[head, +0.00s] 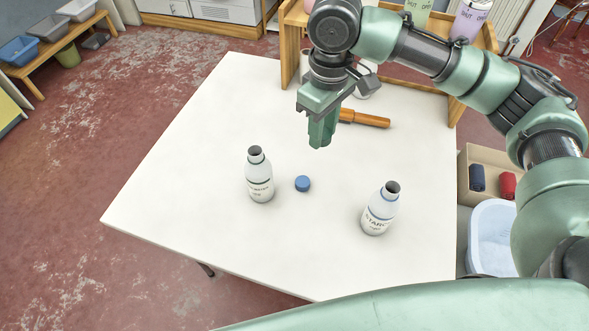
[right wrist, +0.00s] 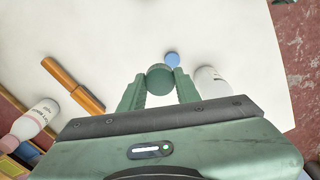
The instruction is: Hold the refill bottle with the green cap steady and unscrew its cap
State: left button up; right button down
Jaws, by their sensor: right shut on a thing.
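My right gripper (head: 320,140) hangs above the back half of the white table. In the right wrist view its fingers are closed around a round green cap (right wrist: 160,77). Two white bottles with open dark necks stand upright on the table: one left of centre (head: 259,180) and one on the right (head: 380,212). Neither wears a cap, and I cannot tell which the green cap belongs to. A loose blue cap (head: 302,184) lies just right of the left bottle. The right wrist view also shows this blue cap (right wrist: 172,59) and a bottle (right wrist: 212,82). My left gripper is out of view.
A wooden-handled tool (head: 364,119) lies behind the gripper, before a wooden rack (head: 289,45) with bottles. Off the table's right edge are a box (head: 490,157) with rolls and a pale basin (head: 492,215). The table's front left is clear.

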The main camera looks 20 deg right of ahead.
jog(key=n, duration=0.2)
jog(key=w+n, duration=0.1)
jog(key=shift+a+r, duration=0.25)
jog(key=n+p, duration=0.1)
jog(key=n, duration=0.3)
jog(key=n+p, duration=0.4)
jog(key=n, duration=1.6)
send_over(295, 174)
notch_tip(295, 174, down, 13)
jog(key=shift+f, duration=2.5)
jog(key=shift+f, duration=0.2)
jog(key=c, duration=1)
grip_release()
